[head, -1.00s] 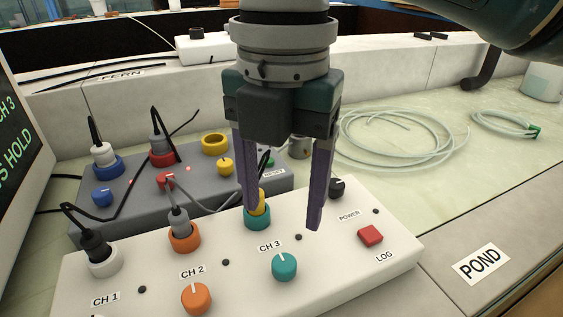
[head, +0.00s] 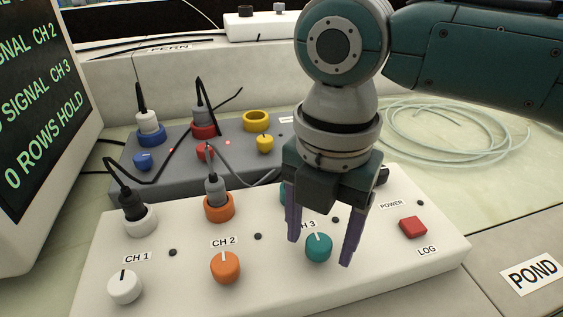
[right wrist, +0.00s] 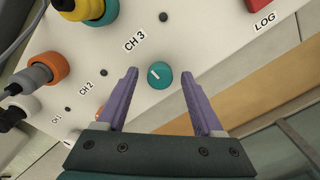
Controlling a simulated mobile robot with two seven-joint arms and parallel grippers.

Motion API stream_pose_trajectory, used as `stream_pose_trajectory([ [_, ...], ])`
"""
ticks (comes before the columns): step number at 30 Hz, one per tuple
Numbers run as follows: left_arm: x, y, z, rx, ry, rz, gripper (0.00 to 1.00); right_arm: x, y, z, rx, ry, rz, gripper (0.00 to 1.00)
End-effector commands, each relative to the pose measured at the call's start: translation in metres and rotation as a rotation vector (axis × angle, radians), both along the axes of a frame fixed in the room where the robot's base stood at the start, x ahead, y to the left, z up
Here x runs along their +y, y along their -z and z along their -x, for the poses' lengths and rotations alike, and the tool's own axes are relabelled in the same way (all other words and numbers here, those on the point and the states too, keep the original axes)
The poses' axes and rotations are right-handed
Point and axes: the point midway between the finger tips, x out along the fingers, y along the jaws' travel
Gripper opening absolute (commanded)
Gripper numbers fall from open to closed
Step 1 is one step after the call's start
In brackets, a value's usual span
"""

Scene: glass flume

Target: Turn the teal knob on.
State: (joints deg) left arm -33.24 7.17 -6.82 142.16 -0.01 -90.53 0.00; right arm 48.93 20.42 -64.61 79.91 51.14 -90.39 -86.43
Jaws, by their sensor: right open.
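The teal knob (head: 318,248) is on the front of the white box (head: 195,246), below the CH 3 label, with a pale pointer line on its top. In the right wrist view the knob (right wrist: 159,75) lies just ahead of and between the fingertips. My right gripper (head: 319,252) is open and points down, with its purple fingers on either side of the knob in the head view. I cannot tell whether a finger touches it. My gripper mostly hides the teal CH 3 socket behind it. My left gripper is not in view.
An orange knob (head: 226,267) and a white knob (head: 125,286) sit to the left. A red LOG button (head: 413,227) is to the right. A grey box (head: 180,160) with cables plugged in stands behind. A screen (head: 45,110) is at the far left.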

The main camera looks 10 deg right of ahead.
Motion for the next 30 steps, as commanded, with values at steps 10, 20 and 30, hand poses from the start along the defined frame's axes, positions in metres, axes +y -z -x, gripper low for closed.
stream_pose_trajectory([
  [10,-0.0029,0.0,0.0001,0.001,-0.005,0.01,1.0,0.0001,-0.0003,0.0001,0.0,0.0,0.0,0.4],
  [20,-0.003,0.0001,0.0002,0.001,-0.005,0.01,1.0,0.0001,-0.0005,0.0001,0.0,0.0,0.0,0.02],
  [30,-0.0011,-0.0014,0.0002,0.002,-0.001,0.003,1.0,0.0,-0.0012,0.0001,0.001,0.008,0.0,0.0],
])
